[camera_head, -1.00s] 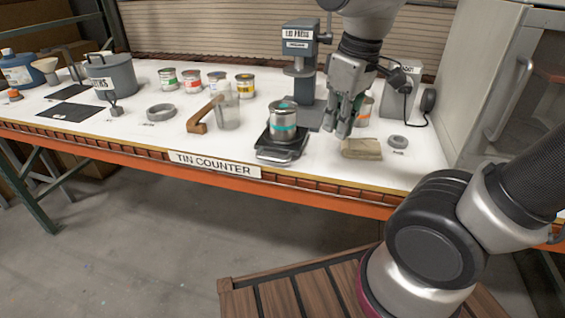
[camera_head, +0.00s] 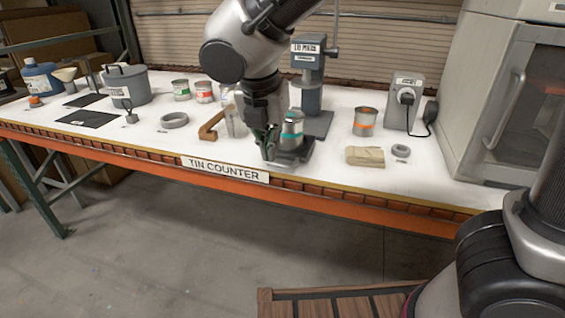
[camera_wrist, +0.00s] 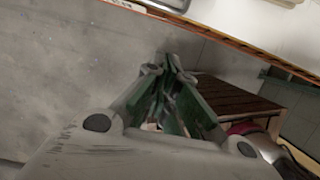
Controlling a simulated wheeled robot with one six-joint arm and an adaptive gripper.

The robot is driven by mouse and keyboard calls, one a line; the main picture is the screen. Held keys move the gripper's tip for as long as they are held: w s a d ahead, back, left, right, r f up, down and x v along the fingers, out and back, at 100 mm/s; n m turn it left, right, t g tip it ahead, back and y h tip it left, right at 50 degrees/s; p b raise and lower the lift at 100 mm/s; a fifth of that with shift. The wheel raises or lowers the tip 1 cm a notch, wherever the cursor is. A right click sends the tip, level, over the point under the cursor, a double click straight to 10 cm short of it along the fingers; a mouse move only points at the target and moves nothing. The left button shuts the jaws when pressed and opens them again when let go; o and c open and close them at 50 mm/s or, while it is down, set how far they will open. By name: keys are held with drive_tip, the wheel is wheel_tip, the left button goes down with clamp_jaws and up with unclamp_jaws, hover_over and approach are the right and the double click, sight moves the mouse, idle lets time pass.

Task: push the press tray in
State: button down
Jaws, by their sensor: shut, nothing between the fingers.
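The lid press (camera_head: 308,75) is a grey stand at the back of the counter. Its dark press tray (camera_head: 303,151) sticks out in front of the press toward the counter's front edge. A tin with a teal band (camera_head: 291,128) stands upright on the tray, its left side partly hidden by my gripper. My gripper (camera_head: 268,155) is shut and empty, pointing down near the front left of the tray; I cannot tell whether it touches. In the wrist view my shut fingers (camera_wrist: 168,70) are over the floor, and a tray corner shows at the top (camera_wrist: 175,3).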

sight(299, 135)
drive_tip(key=w+d+f, duration=0.2)
drive_tip(key=w+f, duration=0.4)
drive_tip(key=f, duration=0.4)
drive_tip(key=shift+w, duration=0.2)
drive_tip(key=shift+w+d+f, duration=0.1)
drive_tip(key=shift+d, duration=0.05)
drive_tip(key=w+d, duration=0.2)
drive_tip(key=w, duration=0.3)
drive_tip(key=w+d, duration=0.2)
drive_tip(key=w, duration=0.4)
drive_tip(key=w+d, duration=0.2)
drive_tip(key=w, duration=0.3)
drive_tip(key=shift+w, duration=0.25)
